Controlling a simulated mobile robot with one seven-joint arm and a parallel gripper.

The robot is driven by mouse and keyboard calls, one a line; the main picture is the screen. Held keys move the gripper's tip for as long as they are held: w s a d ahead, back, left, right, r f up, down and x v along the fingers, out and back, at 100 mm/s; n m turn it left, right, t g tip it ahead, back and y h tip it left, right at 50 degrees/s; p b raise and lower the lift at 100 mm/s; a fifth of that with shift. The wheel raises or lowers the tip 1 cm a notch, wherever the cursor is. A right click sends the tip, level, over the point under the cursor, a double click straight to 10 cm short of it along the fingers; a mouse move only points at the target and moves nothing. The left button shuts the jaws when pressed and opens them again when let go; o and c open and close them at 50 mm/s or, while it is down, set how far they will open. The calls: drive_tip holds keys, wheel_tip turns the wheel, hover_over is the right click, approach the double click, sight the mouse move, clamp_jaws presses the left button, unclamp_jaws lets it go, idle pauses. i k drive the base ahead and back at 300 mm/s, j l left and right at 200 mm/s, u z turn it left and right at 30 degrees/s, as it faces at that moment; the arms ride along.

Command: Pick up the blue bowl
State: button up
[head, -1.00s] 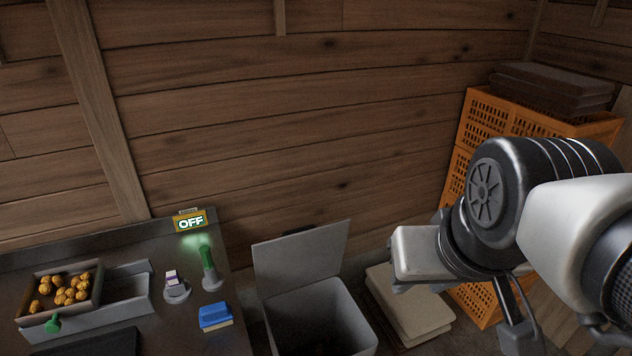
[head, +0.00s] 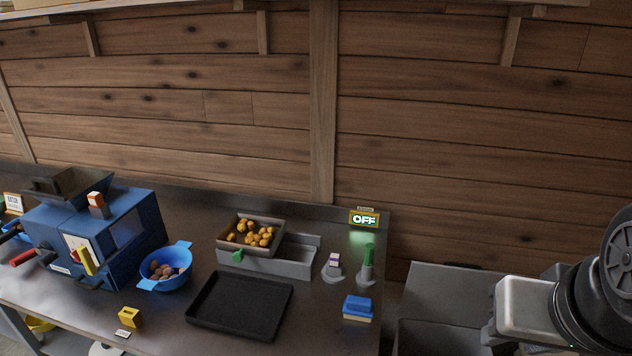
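A blue bowl (head: 166,283) with two side handles stands on the dark metal counter, left of centre in the head view. It holds several brown chestnuts. It stands just right of a blue machine (head: 128,240) and left of a black tray (head: 240,325). Part of my arm shows at the right edge, far to the right of the bowl. The fingertips of my gripper do not show.
A brown box (head: 226,240) of orange-brown nuts sits by a grey trough (head: 290,262).

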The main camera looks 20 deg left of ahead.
sight(167, 267)
drive_tip(key=u, duration=1.75)
drive_tip(key=z, duration=1.9)
drive_tip(key=u, duration=1.9)
drive_tip(key=i+j+z, duration=0.2)
drive_tip(key=j+z, duration=0.25)
drive_tip(key=i+j+z, duration=0.2)
drive_tip(key=z, duration=0.25)
drive_tip(key=i+j+z, duration=0.15)
drive_tip(key=j, duration=0.45)
drive_tip(key=i+j+z, duration=0.15)
drive_tip(key=j, duration=0.4)
drive_tip(key=k, duration=0.05)
